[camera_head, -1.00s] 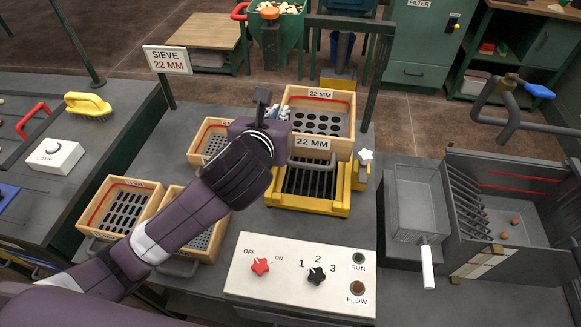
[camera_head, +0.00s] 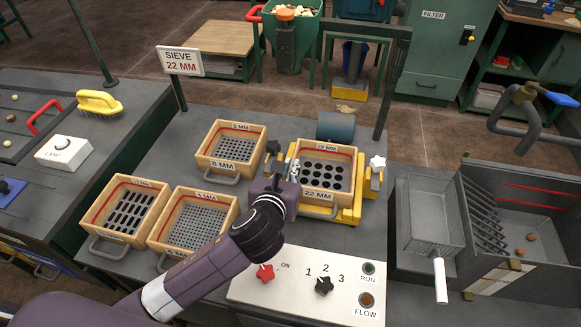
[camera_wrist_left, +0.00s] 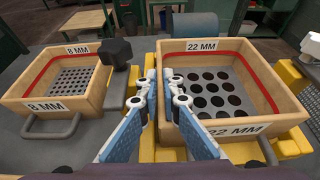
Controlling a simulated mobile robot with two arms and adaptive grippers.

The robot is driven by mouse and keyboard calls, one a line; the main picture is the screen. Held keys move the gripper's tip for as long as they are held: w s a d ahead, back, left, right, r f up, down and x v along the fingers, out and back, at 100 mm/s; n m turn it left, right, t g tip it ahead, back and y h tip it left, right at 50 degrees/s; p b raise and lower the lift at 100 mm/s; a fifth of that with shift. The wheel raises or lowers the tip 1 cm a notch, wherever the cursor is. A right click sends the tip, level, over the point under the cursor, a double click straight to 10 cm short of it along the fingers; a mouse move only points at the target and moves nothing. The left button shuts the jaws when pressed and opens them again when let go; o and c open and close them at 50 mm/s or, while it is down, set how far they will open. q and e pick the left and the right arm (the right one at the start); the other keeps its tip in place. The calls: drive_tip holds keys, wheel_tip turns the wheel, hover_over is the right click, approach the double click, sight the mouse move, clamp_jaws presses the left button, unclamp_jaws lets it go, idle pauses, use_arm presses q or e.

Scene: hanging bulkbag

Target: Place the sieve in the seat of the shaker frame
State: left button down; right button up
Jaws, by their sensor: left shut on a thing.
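The 22 mm sieve (camera_head: 312,192), a wooden tray with large round holes, is over the yellow shaker frame (camera_head: 352,210). It also shows in the left wrist view (camera_wrist_left: 249,63). The frame's yellow edges show around the sieve's sides and front. I cannot tell whether the sieve rests fully in the seat or sits slightly above it. My left gripper (camera_head: 282,178) is at the sieve's left wall. In the left wrist view its blue-backed fingers (camera_wrist_left: 160,103) straddle that wall and are shut on it. My right gripper is not in view.
The 8 mm sieve (camera_head: 228,150) stands left of the frame, with two more sieves (camera_head: 130,207) (camera_head: 196,226) nearer. A white control panel (camera_head: 305,289) lies in front. A wire basket (camera_head: 428,212) is at right.

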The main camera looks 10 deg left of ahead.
use_arm(q)
drive_tip(key=c, duration=2.4)
unclamp_jaws()
drive_tip(key=shift+s+r, duration=0.15)
drive_tip(key=shift+s, duration=0.1)
drive_tip(key=v, duration=1.1)
drive_tip(key=shift+s, duration=0.3)
drive_tip(key=shift+r, duration=0.1)
